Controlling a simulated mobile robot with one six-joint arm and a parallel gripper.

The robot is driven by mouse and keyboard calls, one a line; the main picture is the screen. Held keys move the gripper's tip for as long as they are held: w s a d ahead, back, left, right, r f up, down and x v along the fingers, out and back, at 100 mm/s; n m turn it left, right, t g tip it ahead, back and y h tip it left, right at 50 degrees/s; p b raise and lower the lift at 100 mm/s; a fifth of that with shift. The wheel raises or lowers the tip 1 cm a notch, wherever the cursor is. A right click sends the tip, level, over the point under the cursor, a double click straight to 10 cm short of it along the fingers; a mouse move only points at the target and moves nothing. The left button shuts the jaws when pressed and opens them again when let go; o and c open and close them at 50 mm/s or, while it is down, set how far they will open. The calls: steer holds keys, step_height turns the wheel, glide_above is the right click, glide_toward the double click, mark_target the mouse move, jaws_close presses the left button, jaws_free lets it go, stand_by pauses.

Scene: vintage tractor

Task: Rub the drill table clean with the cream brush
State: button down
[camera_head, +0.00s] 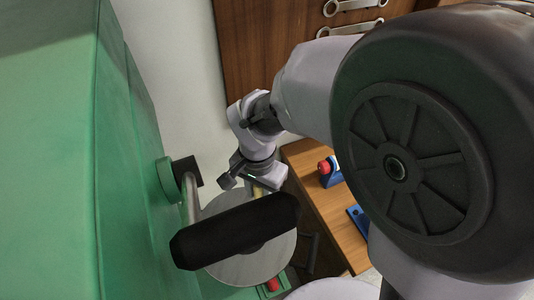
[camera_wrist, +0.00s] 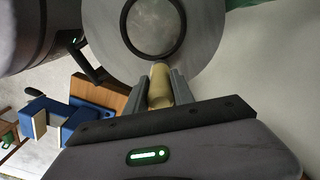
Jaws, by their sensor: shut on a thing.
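The drill table is a round grey metal disc (camera_head: 225,268); a long black bar-like part hides much of its middle in the head view. In the wrist view the drill table (camera_wrist: 208,40) fills the top, with a dark ring around its centre. My gripper (camera_head: 258,184) is at the disc's far edge. In the wrist view my gripper (camera_wrist: 161,90) is shut on the cream brush (camera_wrist: 160,84), a short pale yellow piece between the fingers. The brush's far end overlaps the disc by the ring's lower edge. I cannot tell whether it touches the disc.
A green machine body (camera_head: 60,150) stands close on the left, with a black knob (camera_head: 186,171) sticking out. The black bar (camera_head: 235,231) lies over the disc. A wooden bench (camera_head: 325,215) with blue tools (camera_head: 332,178) is to the right. Wooden drawers (camera_head: 260,50) stand behind.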

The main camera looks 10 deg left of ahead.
steer(key=shift+w+a, duration=0.25)
steer(key=shift+a, duration=0.25)
steer(key=shift+w+d+p, duration=0.15)
steer(key=shift+w+p, duration=0.05)
steer(key=shift+w, duration=0.75)
steer(key=shift+w+d+p, duration=0.1)
steer(key=shift+w+p, duration=0.05)
steer(key=shift+w, duration=0.8)
steer(key=shift+s+a+f+b, duration=0.1)
steer(key=shift+s+b, duration=0.2)
steer(key=shift+s, duration=0.15)
steer(key=s+b, duration=0.1)
steer(key=s, duration=0.2)
steer(key=shift+s+a, duration=0.1)
steer(key=shift+a, duration=0.05)
step_height(320, 180, up, 6)
steer(key=p, duration=0.4)
steer(key=shift+p, duration=0.35)
steer(key=shift+r, duration=0.2)
